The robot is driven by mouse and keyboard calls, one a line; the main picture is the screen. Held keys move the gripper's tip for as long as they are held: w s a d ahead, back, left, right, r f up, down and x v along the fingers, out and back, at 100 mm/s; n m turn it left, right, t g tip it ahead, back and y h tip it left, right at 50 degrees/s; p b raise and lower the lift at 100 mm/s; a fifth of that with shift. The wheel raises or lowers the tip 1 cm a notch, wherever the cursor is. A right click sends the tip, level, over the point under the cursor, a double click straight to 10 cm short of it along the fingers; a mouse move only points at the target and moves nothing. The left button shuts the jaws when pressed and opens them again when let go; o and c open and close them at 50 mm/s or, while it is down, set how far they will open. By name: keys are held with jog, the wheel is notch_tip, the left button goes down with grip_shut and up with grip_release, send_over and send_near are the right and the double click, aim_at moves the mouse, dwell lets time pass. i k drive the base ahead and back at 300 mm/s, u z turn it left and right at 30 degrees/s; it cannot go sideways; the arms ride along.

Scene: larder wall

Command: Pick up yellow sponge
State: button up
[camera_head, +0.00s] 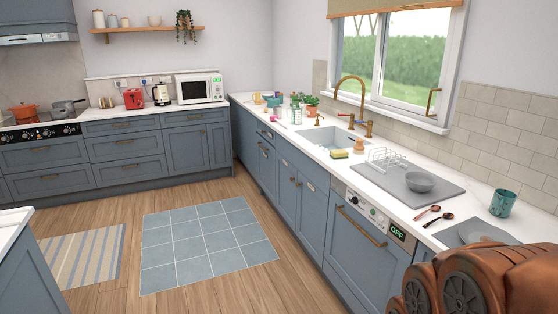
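The yellow sponge (339,154) lies on the white right-hand counter (402,211), near its front edge, just in front of the sink (325,138). It has a darker green underside. A small brown wooden-looking item (359,146) stands just right of it. Orange-brown rounded parts at the bottom right look like my arm, close to the camera. No gripper fingers show, so I cannot see their state. The sponge is far from these parts and nothing covers it.
A grey drying mat (400,181) with a wire rack (385,158) and grey bowl (420,181) is right of the sponge. A brass tap (364,92) rises behind the sink. The floor in front of the counter is clear, with a blue tiled mat (205,245).

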aim_at(336, 155)
jog(key=u, duration=0.15)
jog(key=i, duration=3.4)
jog(key=z, duration=0.05)
